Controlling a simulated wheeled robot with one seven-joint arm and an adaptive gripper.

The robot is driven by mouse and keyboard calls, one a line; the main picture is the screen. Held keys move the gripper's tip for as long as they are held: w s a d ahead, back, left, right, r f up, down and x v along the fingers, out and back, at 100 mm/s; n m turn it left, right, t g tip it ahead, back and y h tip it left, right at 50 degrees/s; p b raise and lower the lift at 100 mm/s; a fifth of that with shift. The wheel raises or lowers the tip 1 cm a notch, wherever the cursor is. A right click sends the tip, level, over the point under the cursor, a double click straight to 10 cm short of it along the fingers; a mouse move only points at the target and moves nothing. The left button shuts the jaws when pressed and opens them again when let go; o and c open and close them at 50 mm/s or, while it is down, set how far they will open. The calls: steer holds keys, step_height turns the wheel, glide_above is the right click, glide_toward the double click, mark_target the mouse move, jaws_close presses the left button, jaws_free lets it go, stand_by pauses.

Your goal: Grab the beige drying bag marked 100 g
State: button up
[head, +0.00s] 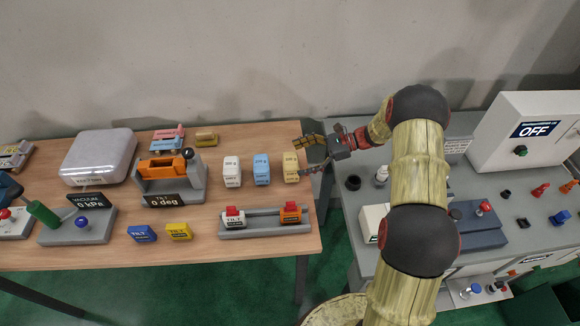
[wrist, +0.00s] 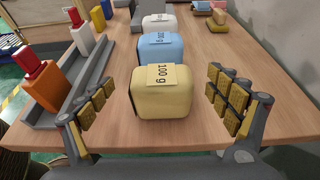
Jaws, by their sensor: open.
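The beige drying bag (head: 291,169) stands upright on the wooden table near its right edge. In the wrist view the beige bag (wrist: 160,101) is centred, with a "100 g" label on top. My gripper (head: 306,155) is open beside the beige bag at the table's right end. In the wrist view my gripper (wrist: 161,106) has one finger on each side of the bag, with visible gaps, and it holds nothing.
A blue bag (head: 262,169) and a white bag (head: 232,171) stand in a row beyond the beige one. A grey rack (head: 264,224) with tilt indicators runs alongside. A grey bench (head: 350,205) stands to the right of the wooden table.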

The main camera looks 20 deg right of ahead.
mark_target(280, 175)
steer(key=shift+s+a+f+b, duration=0.1)
steer(key=shift+s+f+b, duration=0.1)
steer(key=shift+f+b, duration=0.4)
steer(key=shift+w+f+b, duration=0.15)
steer(key=shift+f+b, duration=0.4)
steer(key=shift+f, duration=0.35)
steer(key=shift+x, duration=0.8)
steer(key=shift+w+b+x, duration=0.1)
steer(key=shift+b+x, duration=0.25)
steer(key=shift+x, duration=1.2)
steer(key=shift+w+b+x, duration=0.15)
steer(key=shift+b+x, duration=0.15)
steer(key=shift+x, duration=1.2)
steer(key=shift+f, duration=0.1)
steer(key=shift+c, duration=0.7)
steer(key=c, duration=1.1)
steer(key=shift+c, duration=0.5)
